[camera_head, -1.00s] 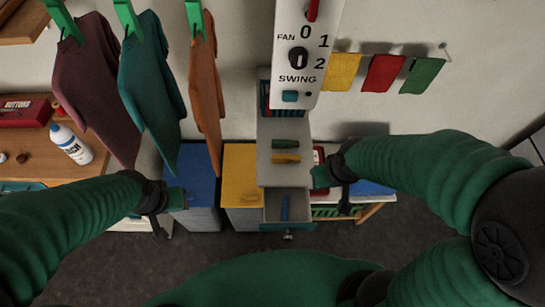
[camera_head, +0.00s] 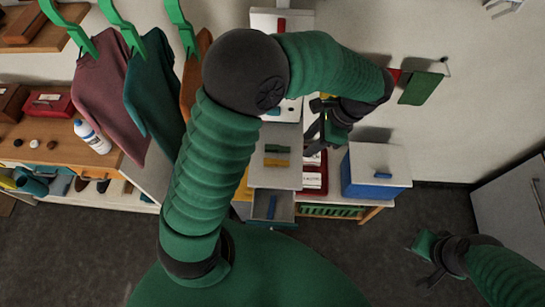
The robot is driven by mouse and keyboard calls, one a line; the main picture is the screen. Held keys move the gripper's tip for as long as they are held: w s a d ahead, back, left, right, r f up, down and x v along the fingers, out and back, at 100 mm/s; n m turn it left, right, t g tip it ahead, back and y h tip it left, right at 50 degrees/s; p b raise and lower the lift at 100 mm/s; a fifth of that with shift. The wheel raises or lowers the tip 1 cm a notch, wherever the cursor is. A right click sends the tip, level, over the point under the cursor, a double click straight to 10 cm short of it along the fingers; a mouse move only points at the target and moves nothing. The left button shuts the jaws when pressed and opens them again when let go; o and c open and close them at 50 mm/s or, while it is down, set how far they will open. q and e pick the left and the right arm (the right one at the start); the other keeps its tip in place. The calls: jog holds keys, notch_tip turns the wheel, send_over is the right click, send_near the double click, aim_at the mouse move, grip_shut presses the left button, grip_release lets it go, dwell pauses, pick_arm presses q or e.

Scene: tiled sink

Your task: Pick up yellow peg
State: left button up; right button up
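The yellow peg (camera_head: 276,163) lies on the grey top of the small drawer cabinet (camera_head: 290,180), just in front of the green peg (camera_head: 278,148). A blue peg (camera_head: 272,207) lies in the open drawer (camera_head: 285,212) below. My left arm arches over the middle of the view, and its gripper (camera_head: 322,130) hangs to the right of and beyond the yellow peg, apart from it. Its fingers are dark and partly overlapped, so its opening is unclear. My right gripper (camera_head: 428,258) is low at the right, away from the pegs, its opening also unclear.
A blue box with a white lid (camera_head: 375,165) stands right of the cabinet, beside a red box (camera_head: 314,178). Shirts (camera_head: 155,100) hang at the left. The dark floor (camera_head: 370,235) is open in front.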

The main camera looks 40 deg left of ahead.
pick_arm(q)
notch_tip(320, 180, down, 4)
jog(key=p, duration=0.2)
send_over(286, 161)
jog(key=d, duration=0.1)
notch_tip(286, 161, down, 5)
jog(key=shift+s+d+f, duration=0.1)
jog(key=shift+d, duration=0.05)
jog(key=x, duration=0.2)
jog(key=w+p+x, duration=0.1)
jog(key=x, duration=0.1)
jog(key=shift+f, duration=0.25)
jog(key=shift+w+d+f, duration=0.1)
jog(key=shift+d, duration=0.7)
jog(key=shift+c, duration=0.3)
jog(key=shift+d, duration=0.15)
jog(key=shift+c, duration=2.3)
jog(key=shift+a, duration=0.25)
jog(key=shift+c, duration=1.2)
jog(key=shift+a, duration=0.6)
grip_shut()
jog(key=shift+d, duration=0.1)
pick_arm(e)
notch_tip(286, 161, up, 3)
jog(key=shift+w+d+r, duration=0.1)
jog(key=shift+w, duration=0.05)
